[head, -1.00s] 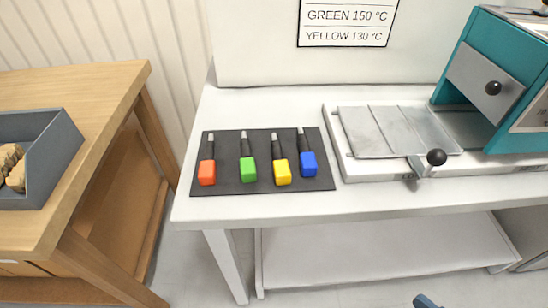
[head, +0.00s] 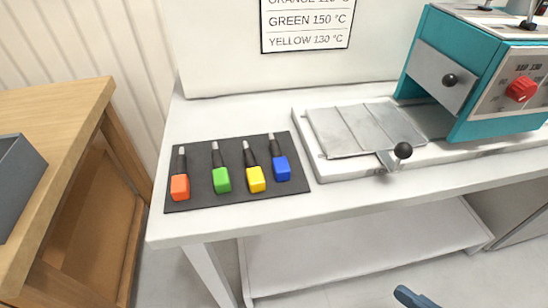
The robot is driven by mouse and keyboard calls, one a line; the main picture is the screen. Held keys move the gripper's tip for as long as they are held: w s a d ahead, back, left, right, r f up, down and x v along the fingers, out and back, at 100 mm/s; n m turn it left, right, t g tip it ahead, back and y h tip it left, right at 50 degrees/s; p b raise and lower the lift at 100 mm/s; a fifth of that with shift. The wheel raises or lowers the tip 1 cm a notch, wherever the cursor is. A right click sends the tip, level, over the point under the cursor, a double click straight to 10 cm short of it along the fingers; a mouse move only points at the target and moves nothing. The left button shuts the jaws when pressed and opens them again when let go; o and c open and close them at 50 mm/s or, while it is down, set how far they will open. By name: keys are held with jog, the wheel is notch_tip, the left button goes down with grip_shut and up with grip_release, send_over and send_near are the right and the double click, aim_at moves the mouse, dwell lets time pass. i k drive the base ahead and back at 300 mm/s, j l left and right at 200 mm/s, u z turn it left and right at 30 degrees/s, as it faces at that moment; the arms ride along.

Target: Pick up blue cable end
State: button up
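The blue cable end (head: 282,168) is a blue block with a black stem and a pale tip. It lies at the right end of a dark mat (head: 235,197) on the white bench, with its stem pointing to the back. The yellow (head: 256,179), green (head: 221,180) and orange (head: 180,187) cable ends lie in a row to its left. A small blue-grey piece (head: 414,298) shows at the bottom edge, well in front of the bench; it may be part of my arm. No gripper fingers can be made out.
A teal machine (head: 475,75) with a red knob stands at the right. Its metal plate (head: 350,130) and black ball handle (head: 403,150) lie right of the mat. A wooden table (head: 60,110) with a grey bin (head: 15,180) is at the left. The bench front is clear.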

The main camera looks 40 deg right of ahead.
aim_at(282, 172)
jog(key=j+z, duration=0.25)
jog(key=j, duration=0.2)
jog(key=k+j+z, duration=0.1)
jog(key=j+z, duration=0.15)
jog(key=j, duration=0.15)
jog(key=j+z, duration=0.25)
jog(key=j, duration=0.2)
jog(key=k+j+z, duration=0.25)
jog(key=i+j, duration=0.05)
jog(key=j, duration=0.05)
